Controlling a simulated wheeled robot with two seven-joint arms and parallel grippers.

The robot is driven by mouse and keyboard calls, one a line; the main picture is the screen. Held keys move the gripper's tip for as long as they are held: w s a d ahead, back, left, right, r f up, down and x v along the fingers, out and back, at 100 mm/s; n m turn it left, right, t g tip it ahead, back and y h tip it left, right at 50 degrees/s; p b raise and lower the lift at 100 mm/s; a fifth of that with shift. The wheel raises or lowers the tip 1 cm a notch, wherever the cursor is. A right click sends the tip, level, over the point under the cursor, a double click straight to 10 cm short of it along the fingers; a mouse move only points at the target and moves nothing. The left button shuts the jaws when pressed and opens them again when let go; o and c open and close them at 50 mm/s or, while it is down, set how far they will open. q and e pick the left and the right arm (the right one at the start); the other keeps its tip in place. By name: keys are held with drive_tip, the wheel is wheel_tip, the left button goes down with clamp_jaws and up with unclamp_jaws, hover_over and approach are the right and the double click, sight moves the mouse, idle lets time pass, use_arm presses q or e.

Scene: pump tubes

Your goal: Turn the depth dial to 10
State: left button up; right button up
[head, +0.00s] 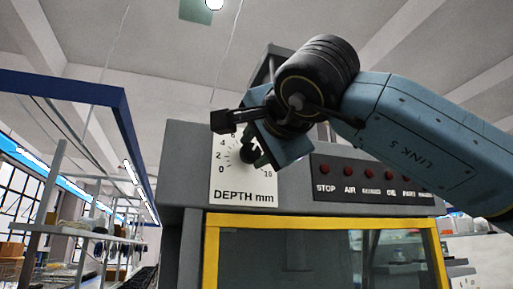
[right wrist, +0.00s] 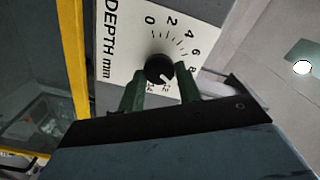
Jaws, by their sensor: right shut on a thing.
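The depth dial is a dark round knob (right wrist: 159,69) on a white plate (head: 229,180) marked "DEPTH mm", on the front of a grey machine. In the right wrist view the plate (right wrist: 126,45) shows 0, 2, 4, 6 and 8 around the knob. A white mark on the knob points down and right, near what looks like 12; the exact reading is unclear, and a finger hides part of the scale. My right gripper (right wrist: 160,86) has its green fingers on either side of the knob and is shut on it. It also covers part of the dial in the head view (head: 255,153). My left gripper is not in view.
Right of the dial is a dark panel (head: 374,186) with a row of red buttons, including STOP, AIR and OIL. Below is a yellow-framed window (head: 320,221). Shelving (head: 97,235) stands at the left, apart from the machine.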

idle(0.4)
drive_tip(key=o, duration=1)
drive_tip(key=shift+c, duration=0.2)
drive_tip(key=shift+s, duration=0.1)
drive_tip(key=v, duration=1.3)
